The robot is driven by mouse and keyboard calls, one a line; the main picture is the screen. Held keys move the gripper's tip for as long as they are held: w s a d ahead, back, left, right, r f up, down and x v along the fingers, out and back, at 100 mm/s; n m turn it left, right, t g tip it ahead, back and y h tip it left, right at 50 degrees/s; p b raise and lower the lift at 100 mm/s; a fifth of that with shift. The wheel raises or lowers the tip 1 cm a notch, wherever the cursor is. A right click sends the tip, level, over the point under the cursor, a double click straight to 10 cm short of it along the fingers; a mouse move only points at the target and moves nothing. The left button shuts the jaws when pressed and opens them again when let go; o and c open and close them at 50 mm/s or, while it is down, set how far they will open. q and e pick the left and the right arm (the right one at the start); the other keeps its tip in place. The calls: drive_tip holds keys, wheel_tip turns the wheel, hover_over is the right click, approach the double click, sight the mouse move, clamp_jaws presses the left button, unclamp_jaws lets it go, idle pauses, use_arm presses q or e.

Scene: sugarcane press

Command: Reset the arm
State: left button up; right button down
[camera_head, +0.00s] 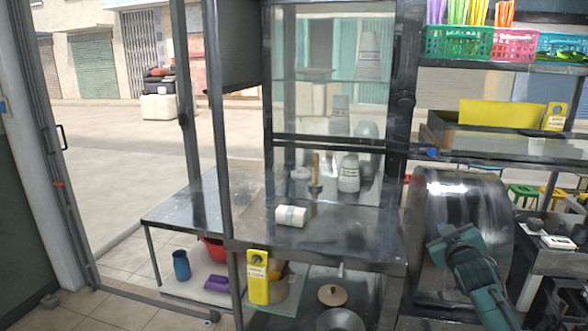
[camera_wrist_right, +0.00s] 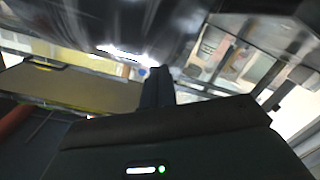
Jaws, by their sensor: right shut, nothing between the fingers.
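My right arm comes in at the lower right of the head view. My right gripper (camera_head: 447,236) is in front of the large round metal drum (camera_head: 480,200). It is shut with nothing visible in it. I cannot tell whether it touches the drum. In the right wrist view the gripper body (camera_wrist_right: 165,140) fills the lower part, with dark curved metal (camera_wrist_right: 110,25) above it. My left gripper does not show in either view.
A steel table (camera_head: 350,228) holds a white roll (camera_head: 291,215) and stacked cups (camera_head: 349,173). A yellow tag (camera_head: 258,280) hangs at its front. Baskets (camera_head: 458,43) stand on the upper right shelf. Stools (camera_head: 522,195) are at the right. Open floor lies at the left.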

drive_tip(key=s+a+f+g+y, duration=0.1)
drive_tip(key=s+a+f+y, duration=0.1)
drive_tip(key=s+a+f, duration=0.6)
drive_tip(key=s+a+f+g+y, duration=0.1)
drive_tip(key=s+a+f+y, duration=0.3)
drive_tip(key=s+f, duration=0.55)
drive_tip(key=s+a+f+g, duration=0.1)
drive_tip(key=s+a+f, duration=0.1)
drive_tip(key=s, duration=0.5)
drive_tip(key=s+a+f+g, duration=0.1)
drive_tip(key=s+a+f, duration=0.2)
drive_tip(key=s+a, duration=0.2)
drive_tip(key=s+a+f+m+g, duration=0.1)
drive_tip(key=s+a+f, duration=0.2)
drive_tip(key=s, duration=0.6)
drive_tip(key=shift+s+a+g+y, duration=0.35)
drive_tip(key=shift+a+g+y, duration=0.05)
drive_tip(key=shift+a, duration=0.15)
